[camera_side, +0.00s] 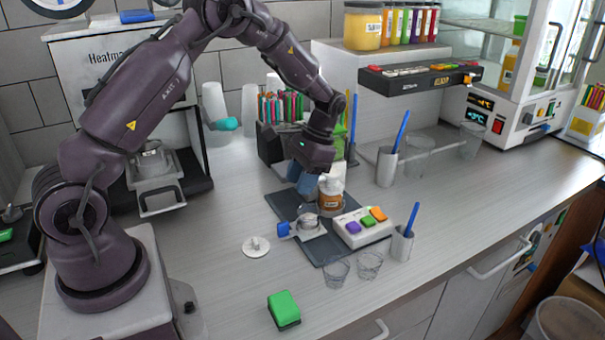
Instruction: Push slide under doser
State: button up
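A dark base plate (282,203) lies on the counter, in the middle of the view. A small grey slide-like carrier (311,231) with a blue knob (284,229) on its left side sits on the plate, with a small metal cup-like part (307,222) on top. Behind it stands a dispenser with an orange label and white upper part (331,190), which looks like the doser. The carrier is in front of and left of it. My gripper (304,182) points down just behind and left of the doser, above the plate's back part. Blue parts show at its tip; its finger opening is hidden.
A white button box (362,228) stands right of the carrier. Clear cups (370,265) and a grey holder (402,244) with a blue stick stand in front. A white disc (256,246) and green block (284,309) lie nearby. The left front counter is mostly free.

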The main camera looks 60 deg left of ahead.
jog(key=shift+w+r, duration=0.25)
jog(key=shift+r, duration=0.35)
